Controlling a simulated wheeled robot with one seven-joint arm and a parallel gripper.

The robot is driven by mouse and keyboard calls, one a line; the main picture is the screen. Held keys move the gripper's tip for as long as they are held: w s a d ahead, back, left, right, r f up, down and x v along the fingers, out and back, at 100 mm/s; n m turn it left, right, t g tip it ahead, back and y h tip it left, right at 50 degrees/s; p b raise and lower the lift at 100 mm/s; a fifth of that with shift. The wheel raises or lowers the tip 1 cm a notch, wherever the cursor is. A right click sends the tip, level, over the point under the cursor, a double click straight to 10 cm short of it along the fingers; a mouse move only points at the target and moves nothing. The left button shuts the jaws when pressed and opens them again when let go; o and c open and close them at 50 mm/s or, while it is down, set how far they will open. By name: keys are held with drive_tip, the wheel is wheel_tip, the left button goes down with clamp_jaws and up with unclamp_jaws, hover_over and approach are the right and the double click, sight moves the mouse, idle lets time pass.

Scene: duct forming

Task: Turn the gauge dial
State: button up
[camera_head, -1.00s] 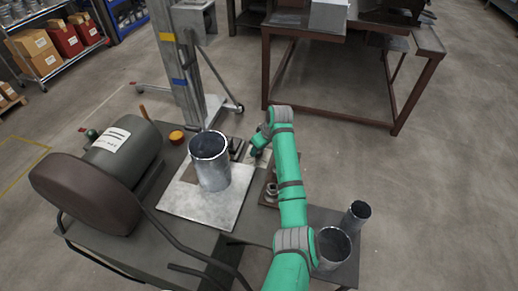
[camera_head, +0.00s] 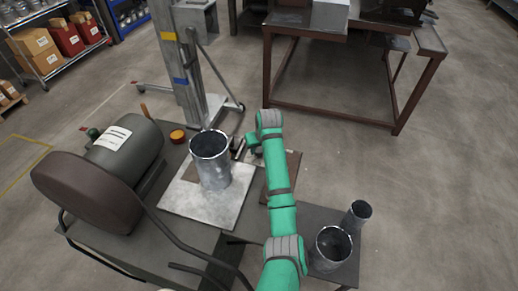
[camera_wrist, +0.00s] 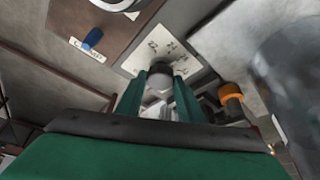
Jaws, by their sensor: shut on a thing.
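The gauge dial's grey round knob (camera_wrist: 158,82) is between the fingertips in the wrist view. It stands on a white plate (camera_wrist: 160,48) with dark markings, which are too small to read. My gripper (camera_wrist: 158,95) has its two green fingers on either side of the knob and is shut on it. In the head view, my gripper (camera_head: 252,143) is beside the large metal cylinder and partly hidden by my arm. The dial cannot be made out there.
The large metal cylinder (camera_head: 212,165) stands upright on a pale plate (camera_head: 188,203), close to my gripper's left. An orange knob (camera_wrist: 231,92) is right of the fingers. A blue piece (camera_wrist: 92,38) sits by a label. Two open tubes stand at the bench's right end.

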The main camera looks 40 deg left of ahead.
drive_tip(key=shift+f, duration=0.1)
drive_tip(key=o, duration=1)
drive_tip(key=shift+o, duration=0.2)
drive_tip(key=v, duration=1.1)
drive_tip(key=shift+w+f, duration=0.1)
